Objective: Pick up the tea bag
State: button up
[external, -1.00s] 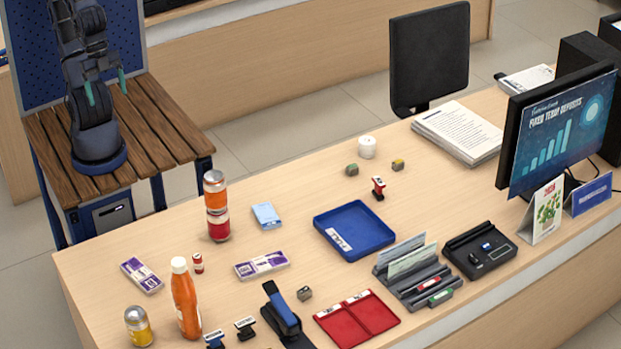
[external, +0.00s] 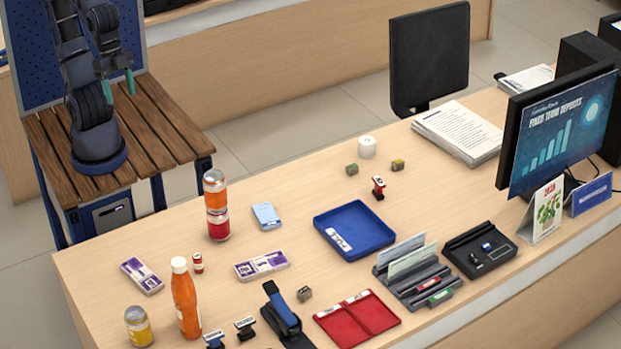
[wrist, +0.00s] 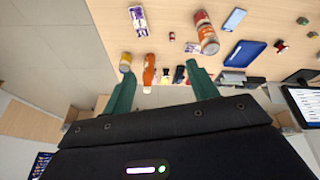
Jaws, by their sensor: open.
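No thing is plainly marked as a tea bag. A small flat light blue packet (external: 266,215) lies on the counter right of two stacked cans; it also shows in the wrist view (wrist: 234,19). Two flat white-and-purple packets lie nearer the front, one at the left (external: 141,275) and one by the middle (external: 262,264). I cannot tell which of these is the tea bag. My gripper (external: 118,87) is open and empty, with green fingers. It is above the wooden stand, well away from the counter items. The fingers also show in the wrist view (wrist: 165,73).
Stacked orange and red cans (external: 216,206), an orange bottle (external: 186,298) and a yellow can (external: 138,326) stand upright at the left. Bare counter surrounds the blue packet.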

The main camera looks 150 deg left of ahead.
jog(key=w+a+f+n+g, duration=0.1)
jog(key=w+a+f+n, duration=0.1)
jog(key=w+a+n, duration=0.8)
jog(key=w+a+f+n, duration=0.1)
jog(key=w+a+n, duration=0.3)
jog(key=w+a, duration=0.75)
jog(key=n+g, duration=0.1)
jog(key=n, duration=1.7)
send_over(353, 166)
jog(key=s, duration=0.2)
notch_tip(353, 166, down, 32)
jog(key=f, duration=0.3)
jog(key=w+f, duration=0.1)
jog(key=f, duration=0.6)
jog(key=shift+w, duration=0.3)
jog(key=shift+r, duration=0.1)
jog(key=shift+c, duration=0.2)
